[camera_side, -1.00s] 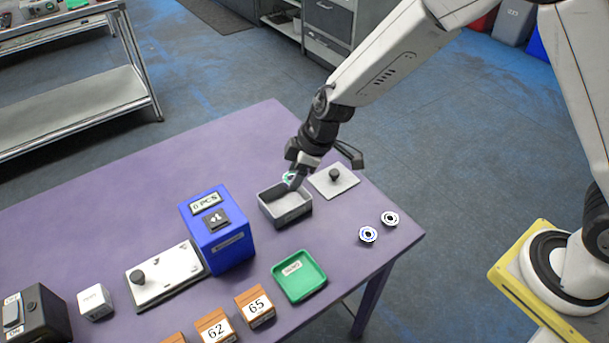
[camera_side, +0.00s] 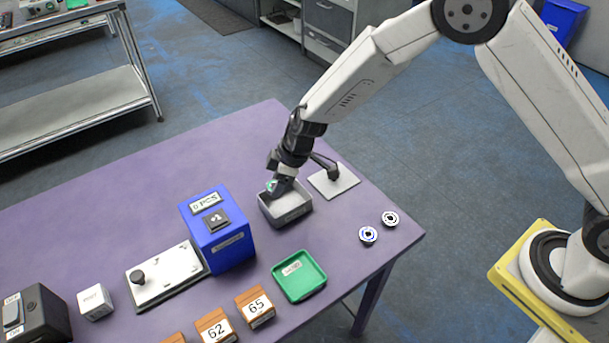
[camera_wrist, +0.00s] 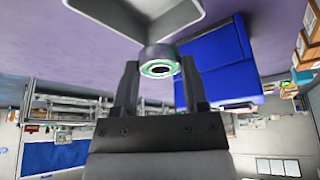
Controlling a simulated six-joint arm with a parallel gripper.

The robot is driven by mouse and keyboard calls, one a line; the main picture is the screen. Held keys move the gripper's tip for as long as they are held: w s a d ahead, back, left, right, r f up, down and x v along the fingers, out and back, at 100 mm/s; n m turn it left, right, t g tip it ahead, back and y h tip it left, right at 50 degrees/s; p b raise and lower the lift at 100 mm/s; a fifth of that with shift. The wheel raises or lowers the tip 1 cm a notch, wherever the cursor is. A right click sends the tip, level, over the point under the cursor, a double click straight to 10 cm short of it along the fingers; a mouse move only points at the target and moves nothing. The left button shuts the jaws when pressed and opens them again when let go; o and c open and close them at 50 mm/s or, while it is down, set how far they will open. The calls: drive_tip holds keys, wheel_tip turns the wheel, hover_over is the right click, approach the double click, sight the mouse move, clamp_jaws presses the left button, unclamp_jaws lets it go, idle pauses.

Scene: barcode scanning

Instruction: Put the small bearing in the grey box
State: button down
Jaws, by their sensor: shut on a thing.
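My gripper (camera_side: 276,186) is shut on the small bearing, a grey ring with a green inner band. In the wrist view the bearing (camera_wrist: 160,62) sits between the tips of both fingers (camera_wrist: 160,75). In the side view my gripper is over the grey box (camera_side: 287,213), at about the height of its opening, near its back left part. The grey box stands open on the purple table. Its rim also shows at the top of the wrist view (camera_wrist: 135,32).
A blue box (camera_side: 222,235) stands left of the grey box. A green tray (camera_side: 299,277) lies in front. Two more bearings (camera_side: 368,235) (camera_side: 390,219) lie near the right table edge. Numbered blocks (camera_side: 255,306) stand at the front.

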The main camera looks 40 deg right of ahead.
drive_tip(key=shift+w+f, duration=0.1)
drive_tip(key=shift+f, duration=1.6)
drive_tip(key=shift+f, duration=0.55)
drive_tip(key=shift+c, duration=0.5)
unclamp_jaws()
drive_tip(key=shift+r, duration=0.1)
drive_tip(key=shift+r, duration=0.7)
drive_tip(key=v, duration=1.1)
drive_tip(key=shift+r, duration=0.3)
